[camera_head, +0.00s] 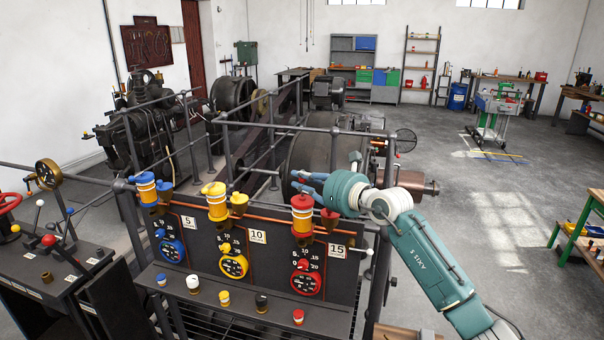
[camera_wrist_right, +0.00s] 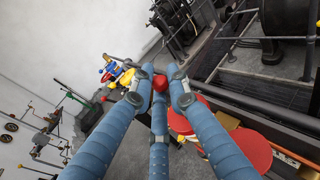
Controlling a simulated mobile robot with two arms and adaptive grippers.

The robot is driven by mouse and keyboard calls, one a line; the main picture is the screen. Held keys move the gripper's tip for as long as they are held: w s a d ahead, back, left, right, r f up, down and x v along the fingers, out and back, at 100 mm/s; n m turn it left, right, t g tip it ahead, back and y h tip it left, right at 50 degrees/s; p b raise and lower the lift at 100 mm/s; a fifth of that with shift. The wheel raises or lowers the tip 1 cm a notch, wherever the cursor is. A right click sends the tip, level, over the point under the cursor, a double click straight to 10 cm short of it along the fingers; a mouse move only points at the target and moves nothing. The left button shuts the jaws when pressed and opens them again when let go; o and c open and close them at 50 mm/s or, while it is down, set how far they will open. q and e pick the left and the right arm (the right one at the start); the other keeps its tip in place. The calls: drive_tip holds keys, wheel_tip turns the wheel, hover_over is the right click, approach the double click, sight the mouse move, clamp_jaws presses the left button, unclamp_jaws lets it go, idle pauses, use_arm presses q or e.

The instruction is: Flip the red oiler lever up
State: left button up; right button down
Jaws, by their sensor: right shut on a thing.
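The red oiler (camera_head: 302,215) stands on the panel above the red-rimmed gauge (camera_head: 305,284), by the label 15. In the right wrist view, three blue fingers of my right gripper (camera_wrist_right: 160,88) close around a small red ball (camera_wrist_right: 160,84), which looks like the knob of the oiler's lever. In the head view my right gripper (camera_head: 297,180) reaches in from the right, with its fingers just over the top of the red oiler. The lever's stem cannot be made out behind the fingers, so its angle is unclear. My left gripper is not in view.
A yellow oiler (camera_head: 217,203) and a blue-and-yellow oiler (camera_head: 147,190) stand left of the red one. A grey railing (camera_head: 250,124) and a large drum machine lie behind the panel. Several small coloured caps sit on the ledge below. The floor at right is mostly open.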

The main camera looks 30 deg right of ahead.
drive_tip(key=shift+d+r, duration=0.1)
drive_tip(key=shift+r, duration=0.1)
drive_tip(key=c, duration=1.8)
unclamp_jaws()
drive_tip(key=shift+o, duration=0.3)
drive_tip(key=shift+f, duration=0.1)
drive_tip(key=v, duration=1.2)
drive_tip(key=shift+f, duration=0.1)
